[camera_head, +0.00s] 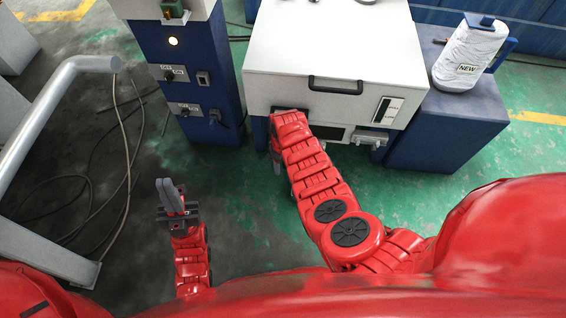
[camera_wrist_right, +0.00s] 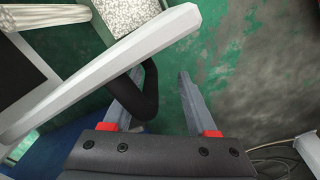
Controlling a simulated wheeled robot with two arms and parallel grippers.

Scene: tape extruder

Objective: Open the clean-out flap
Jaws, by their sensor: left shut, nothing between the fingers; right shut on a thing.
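A pale grey plate (camera_wrist_right: 105,72), apparently the clean-out flap seen nearly edge-on, runs diagonally across the right wrist view. A black curved handle (camera_wrist_right: 150,88) stands out from it. My right gripper (camera_wrist_right: 154,78) is shut on this handle, which passes between its fingers. In the head view my right arm reaches the lower front of the white machine cabinet (camera_head: 330,45) and hides most of its own gripper and the flap. My left gripper (camera_head: 170,193) is shut and empty, well left of the cabinet and apart from everything.
A blue control column (camera_head: 183,65) stands left of the cabinet. A grey rail (camera_head: 45,110) and loose cables (camera_head: 128,175) lie at the left. Green floor is free before the cabinet.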

